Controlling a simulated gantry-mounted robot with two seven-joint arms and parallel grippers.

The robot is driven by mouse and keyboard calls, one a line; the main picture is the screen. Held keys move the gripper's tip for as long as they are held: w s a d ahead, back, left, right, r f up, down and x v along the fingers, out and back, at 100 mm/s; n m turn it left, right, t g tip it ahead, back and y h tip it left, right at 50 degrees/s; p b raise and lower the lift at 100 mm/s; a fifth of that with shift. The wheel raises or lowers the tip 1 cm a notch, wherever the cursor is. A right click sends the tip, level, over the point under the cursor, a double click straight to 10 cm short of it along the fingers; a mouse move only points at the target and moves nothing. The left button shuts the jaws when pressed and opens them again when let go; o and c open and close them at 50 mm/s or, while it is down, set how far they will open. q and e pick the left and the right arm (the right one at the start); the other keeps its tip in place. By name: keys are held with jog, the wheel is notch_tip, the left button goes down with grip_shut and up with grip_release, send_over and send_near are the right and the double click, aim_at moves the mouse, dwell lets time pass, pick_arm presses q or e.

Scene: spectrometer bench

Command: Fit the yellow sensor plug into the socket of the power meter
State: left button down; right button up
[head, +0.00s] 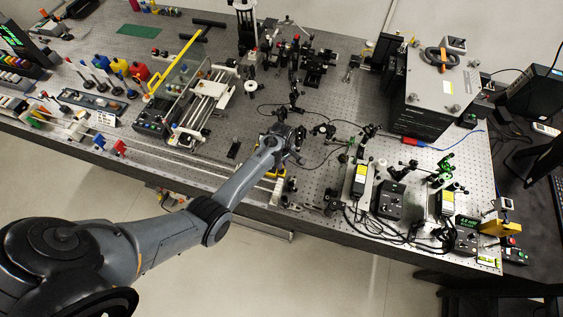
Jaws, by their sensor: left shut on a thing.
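My left gripper (292,153) is over the middle of the optical bench, near its front edge. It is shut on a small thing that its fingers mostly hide. I cannot make out the shape or colour of that thing. A small box with a lit green display (467,221), which looks like the power meter, stands at the right front of the bench. Its socket is too small to make out. The gripper is well to the left of this box and apart from it. My right gripper is not in view.
The perforated bench (345,75) carries optical mounts in the middle and a large grey box (441,86) at the back right. Black boxes (388,199) and tangled cables crowd the right front. A yellow-framed rig (176,62) stands to the left. A yellow block (500,228) sits at the right corner.

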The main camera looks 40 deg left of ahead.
pick_arm(q)
jog(key=shift+f, duration=0.25)
jog(key=shift+f+b, duration=0.95)
jog(key=shift+f, duration=0.1)
jog(key=shift+s+f, duration=0.1)
jog(key=shift+f, duration=0.15)
dwell(0.9)
jog(key=c, duration=1)
grip_release()
jog(key=shift+r, duration=0.1)
jog(key=shift+r, duration=0.1)
jog(key=shift+r+p, duration=0.3)
jog(key=shift+r, duration=0.2)
notch_tip(320, 180, up, 10)
jog(key=shift+f, duration=0.15)
